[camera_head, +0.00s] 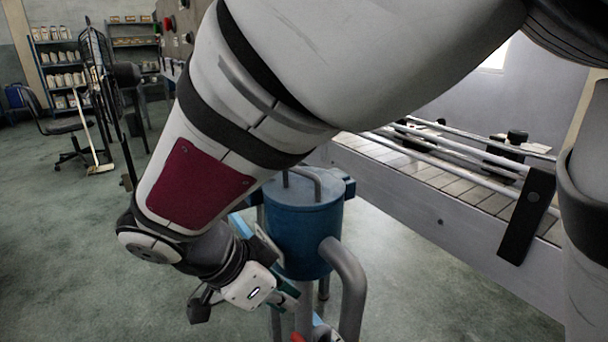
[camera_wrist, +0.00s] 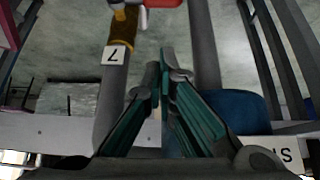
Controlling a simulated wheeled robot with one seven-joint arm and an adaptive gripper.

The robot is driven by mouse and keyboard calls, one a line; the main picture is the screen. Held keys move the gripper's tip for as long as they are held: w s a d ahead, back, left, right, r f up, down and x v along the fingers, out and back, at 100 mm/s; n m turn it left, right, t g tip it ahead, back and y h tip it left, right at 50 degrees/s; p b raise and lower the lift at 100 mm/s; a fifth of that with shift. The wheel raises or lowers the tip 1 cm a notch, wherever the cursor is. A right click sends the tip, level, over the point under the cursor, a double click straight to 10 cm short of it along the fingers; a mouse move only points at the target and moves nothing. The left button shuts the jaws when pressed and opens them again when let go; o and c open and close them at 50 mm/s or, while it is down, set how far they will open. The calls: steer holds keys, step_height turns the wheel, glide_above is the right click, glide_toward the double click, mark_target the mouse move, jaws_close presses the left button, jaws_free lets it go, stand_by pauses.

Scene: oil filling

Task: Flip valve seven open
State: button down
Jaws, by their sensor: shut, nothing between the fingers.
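In the wrist view, a grey pipe (camera_wrist: 112,85) carries a white tag with an upside-down 7 (camera_wrist: 116,55) and a yellow-brown section (camera_wrist: 123,25) above it. A red valve handle (camera_wrist: 162,3) shows at the top edge, partly cut off. My gripper (camera_wrist: 167,62), with green fingers, is shut and empty; in the picture its tips lie below the red handle and right of the tag, apart from both. In the head view, my gripper (camera_head: 287,297) is low beside the blue tank, and a small red part (camera_head: 297,337) shows at the bottom edge.
The blue tank (camera_head: 303,235) with a bent grey pipe (camera_head: 347,280) stands right of my gripper. A conveyor with metal rails (camera_head: 440,152) runs behind it at right. A chair (camera_head: 70,130) and shelves (camera_head: 60,70) are far left. Green floor is clear at left.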

steer(key=b, duration=0.2)
glide_above(302, 341)
step_height(302, 341, down, 6)
step_height(302, 341, down, 2)
steer(key=shift+w+d+f, duration=0.1)
steer(key=shift+d+f, duration=0.05)
steer(key=shift+f+b, duration=0.4)
steer(key=shift+f, duration=0.25)
